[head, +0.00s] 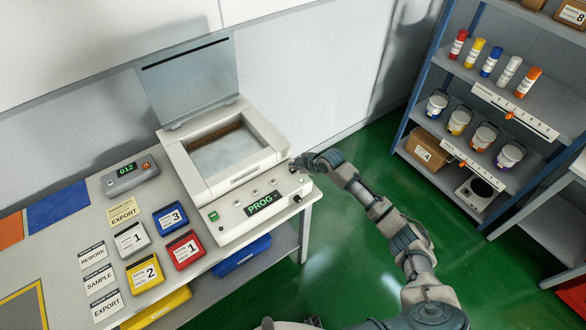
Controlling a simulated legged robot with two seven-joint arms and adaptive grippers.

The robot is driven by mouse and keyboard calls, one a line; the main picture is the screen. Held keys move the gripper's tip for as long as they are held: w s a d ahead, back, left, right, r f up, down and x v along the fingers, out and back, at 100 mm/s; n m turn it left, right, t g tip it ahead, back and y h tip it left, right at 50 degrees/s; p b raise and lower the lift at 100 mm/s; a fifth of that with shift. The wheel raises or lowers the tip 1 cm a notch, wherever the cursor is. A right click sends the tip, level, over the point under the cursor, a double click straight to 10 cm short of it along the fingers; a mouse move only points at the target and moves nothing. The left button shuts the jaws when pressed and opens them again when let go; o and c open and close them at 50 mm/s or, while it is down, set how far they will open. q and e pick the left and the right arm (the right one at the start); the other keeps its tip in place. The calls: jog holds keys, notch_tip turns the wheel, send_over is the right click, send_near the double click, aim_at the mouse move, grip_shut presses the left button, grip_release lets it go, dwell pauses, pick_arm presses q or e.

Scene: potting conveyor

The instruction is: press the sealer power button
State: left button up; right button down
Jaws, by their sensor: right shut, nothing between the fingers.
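The sealer (180,165) is a cream machine on the bench, with its clear lid (190,80) raised. Its sloped front panel carries a display (263,203) reading "PROG", several small buttons and a dark knob (297,198) at the right end. A small green switch (213,216) sits at the panel's left end; I cannot read its label. My right gripper (296,163) is shut and empty, at the sealer's right rear corner of the panel. It is well to the right of the green switch. I cannot tell whether it touches the housing. My left gripper is out of view.
A grey device (130,175) reading "012" stands left of the sealer. Labelled red (184,250), yellow (145,275), blue (170,217) and white (132,238) packs lie in front with paper labels. A shelf rack (415,95) stands right, across green floor.

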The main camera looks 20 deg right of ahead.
aim_at(295, 171)
jog(key=shift+a, duration=0.1)
jog(key=shift+r+p, duration=0.35)
notch_tip(295, 171, up, 6)
jog(key=p, duration=0.5)
jog(key=shift+f, duration=0.35)
jog(key=shift+s+f, duration=0.1)
